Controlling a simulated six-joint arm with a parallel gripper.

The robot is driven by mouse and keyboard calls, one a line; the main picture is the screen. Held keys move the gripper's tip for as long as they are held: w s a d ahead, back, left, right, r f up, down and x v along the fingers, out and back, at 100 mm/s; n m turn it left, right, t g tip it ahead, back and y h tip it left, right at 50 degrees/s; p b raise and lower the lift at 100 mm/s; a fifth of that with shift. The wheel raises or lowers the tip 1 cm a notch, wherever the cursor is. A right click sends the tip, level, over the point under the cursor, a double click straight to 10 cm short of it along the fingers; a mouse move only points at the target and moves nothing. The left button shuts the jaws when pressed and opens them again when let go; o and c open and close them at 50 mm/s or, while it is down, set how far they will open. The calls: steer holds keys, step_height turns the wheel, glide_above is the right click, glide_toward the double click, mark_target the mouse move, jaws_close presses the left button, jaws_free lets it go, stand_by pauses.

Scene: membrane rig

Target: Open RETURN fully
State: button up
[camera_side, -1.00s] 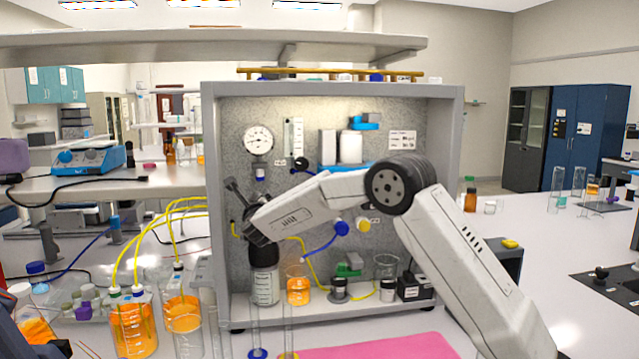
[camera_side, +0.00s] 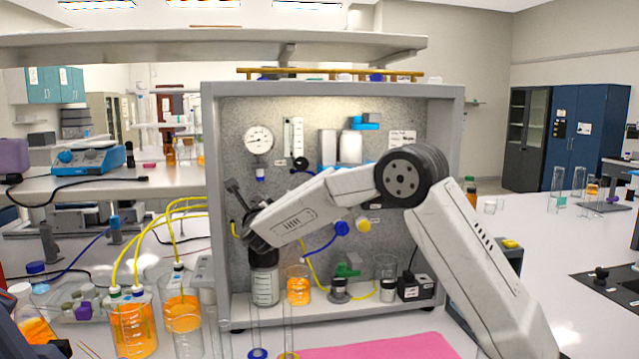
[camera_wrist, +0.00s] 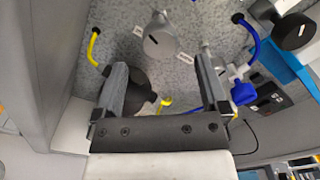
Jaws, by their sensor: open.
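No label that I can read says RETURN, so I cannot tell which part it is. In the wrist view, a round dark knob (camera_wrist: 138,92) lies between my gripper's fingers, close to the left one. A round grey knob (camera_wrist: 160,43) sits on the speckled panel beyond the fingertips. A blue valve (camera_wrist: 243,93) is just outside the right finger. My gripper (camera_wrist: 163,84) is open, its fingers pointing at the panel; I see no clear contact. In the side view my gripper (camera_side: 240,212) is at the panel's left, and my wrist hides what is behind it.
The panel stands in a grey frame (camera_side: 212,150). A gauge (camera_side: 259,140) and flowmeter (camera_side: 292,138) are above my gripper. A blue knob (camera_side: 341,229) and yellow knob (camera_side: 363,225) are under my forearm. A bottle (camera_side: 265,286) and orange beaker (camera_side: 298,290) stand below.

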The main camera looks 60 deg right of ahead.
mark_target(257, 200)
steer(key=shift+a+r+m, duration=0.1)
steer(key=shift+m, duration=1.4)
steer(key=shift+w, duration=0.1)
steer(key=shift+x, duration=3.85)
jaws_close()
